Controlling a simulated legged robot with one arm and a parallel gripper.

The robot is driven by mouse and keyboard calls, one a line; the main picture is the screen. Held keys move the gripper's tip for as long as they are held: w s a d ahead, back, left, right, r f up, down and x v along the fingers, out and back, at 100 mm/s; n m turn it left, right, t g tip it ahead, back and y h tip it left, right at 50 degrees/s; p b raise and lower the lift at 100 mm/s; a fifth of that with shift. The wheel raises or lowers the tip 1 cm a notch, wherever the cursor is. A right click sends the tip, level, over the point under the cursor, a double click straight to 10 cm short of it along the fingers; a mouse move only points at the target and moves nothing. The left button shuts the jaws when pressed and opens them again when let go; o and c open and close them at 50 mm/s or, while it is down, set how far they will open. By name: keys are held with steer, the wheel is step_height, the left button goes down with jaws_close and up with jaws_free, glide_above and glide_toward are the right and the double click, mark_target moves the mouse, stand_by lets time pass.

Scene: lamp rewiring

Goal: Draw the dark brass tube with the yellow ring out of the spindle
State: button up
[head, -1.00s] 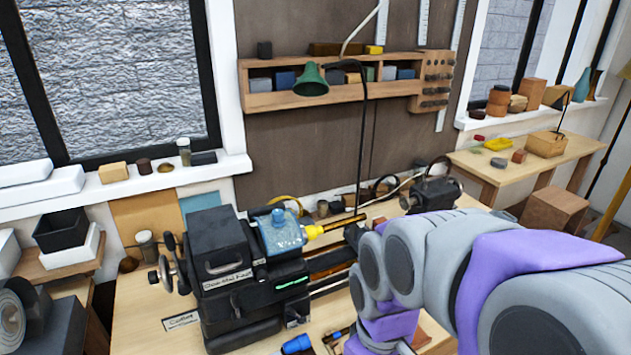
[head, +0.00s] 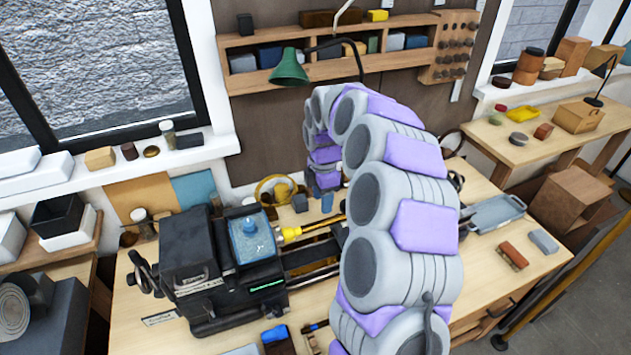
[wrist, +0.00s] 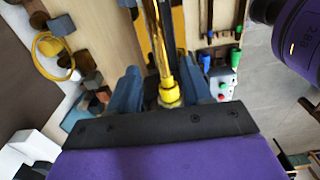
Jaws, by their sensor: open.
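The dark brass tube (head: 322,224) sticks out to the right from the lathe headstock (head: 205,265), with its yellow ring (head: 291,233) close to the blue-topped part. The spindle bore itself is hidden. In the wrist view the tube (wrist: 159,35) runs down from the top edge to the yellow ring (wrist: 167,80), between my two blue fingers. My gripper (wrist: 160,82) is open, with a gap at each side of the tube; I cannot tell how deep the tube lies between the fingers. In the head view my gripper (head: 327,201) points down behind the tube.
A yellow cable coil (head: 275,189) and a grey block (head: 300,203) lie behind the lathe. A green lamp (head: 289,68) hangs above. A grey tray (head: 497,212) and a brown brush-like block (head: 513,256) lie at the bench's right. My arm hides the bench middle.

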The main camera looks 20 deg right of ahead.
mark_target(324, 220)
steer(key=shift+w+d, duration=0.15)
steer(key=a, duration=0.1)
steer(key=a+f, duration=0.1)
steer(key=a+b, duration=0.1)
steer(key=a, duration=0.1)
steer(key=shift+f, duration=0.35)
steer(key=d+f, duration=0.1)
steer(key=d+f+b, duration=0.1)
steer(key=f, duration=0.1)
steer(key=d+f, duration=0.2)
steer(key=shift+f+b, duration=0.25)
steer(key=shift+b, duration=0.15)
steer(key=a, duration=0.1)
steer(key=a+f, duration=0.1)
steer(key=shift+a+f, duration=0.3)
steer(key=shift+a, duration=0.6)
steer(key=shift+d+f, duration=0.1)
steer(key=shift+d, duration=1.1)
steer(key=shift+c, duration=1)
steer(key=shift+d, duration=0.55)
steer(key=c, duration=0.3)
steer(key=shift+a, duration=0.5)
steer(key=shift+c, duration=1.4)
steer(key=shift+a, duration=0.65)
jaws_close()
steer(key=shift+d, duration=0.1)
steer(key=shift+d, duration=0.4)
steer(key=shift+d, duration=0.95)
